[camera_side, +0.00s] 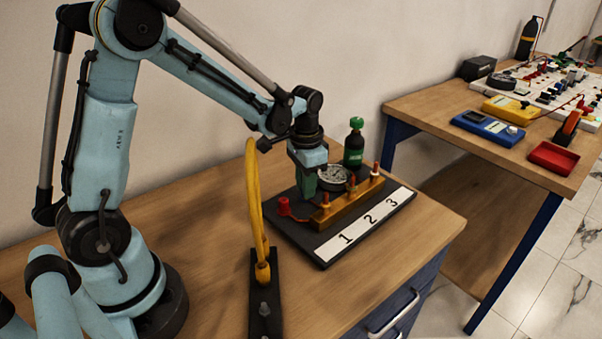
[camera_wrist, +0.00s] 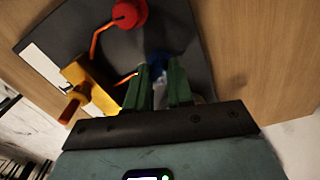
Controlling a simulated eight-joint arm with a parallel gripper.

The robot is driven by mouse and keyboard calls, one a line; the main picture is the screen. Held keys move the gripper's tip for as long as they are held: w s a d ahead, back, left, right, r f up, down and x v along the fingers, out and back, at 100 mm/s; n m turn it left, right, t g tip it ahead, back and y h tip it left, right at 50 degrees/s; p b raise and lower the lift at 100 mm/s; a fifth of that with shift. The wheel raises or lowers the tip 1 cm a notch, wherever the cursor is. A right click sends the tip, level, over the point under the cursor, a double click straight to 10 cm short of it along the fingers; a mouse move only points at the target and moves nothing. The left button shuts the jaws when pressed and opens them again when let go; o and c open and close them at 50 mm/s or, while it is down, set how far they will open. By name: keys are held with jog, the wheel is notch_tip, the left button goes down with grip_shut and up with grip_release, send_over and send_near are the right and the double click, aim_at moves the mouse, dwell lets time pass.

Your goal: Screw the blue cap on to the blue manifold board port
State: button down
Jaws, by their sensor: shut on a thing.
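My gripper (camera_side: 304,188) points down over the back left part of a black board (camera_side: 325,258). In the wrist view its two green fingers (camera_wrist: 161,82) are shut on a dark blue part, which I take for the blue cap (camera_wrist: 158,60). The cap is mostly hidden by the fingers, and in the side view I cannot see it. Whether it touches anything beneath is not visible. A brass manifold block (camera_side: 345,207) with several upright orange-tipped stems stands in front of the gripper; it also shows in the wrist view (camera_wrist: 90,84). No blue port is clearly visible.
A red cap (camera_side: 283,205) with an orange lead stands on the board, left of the manifold. A yellow hose loop (camera_side: 253,200) rises from a black stand at the front left.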

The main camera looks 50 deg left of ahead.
dwell(0.5)
jog(key=m, duration=0.5)
jog(key=shift+m, duration=0.3)
jog(key=shift+m, duration=0.5)
jog(key=m, duration=0.3)
jog(key=shift+m, duration=0.4)
jog(key=shift+m, duration=0.9)
jog(key=m, duration=0.3)
jog(key=shift+m, duration=0.3)
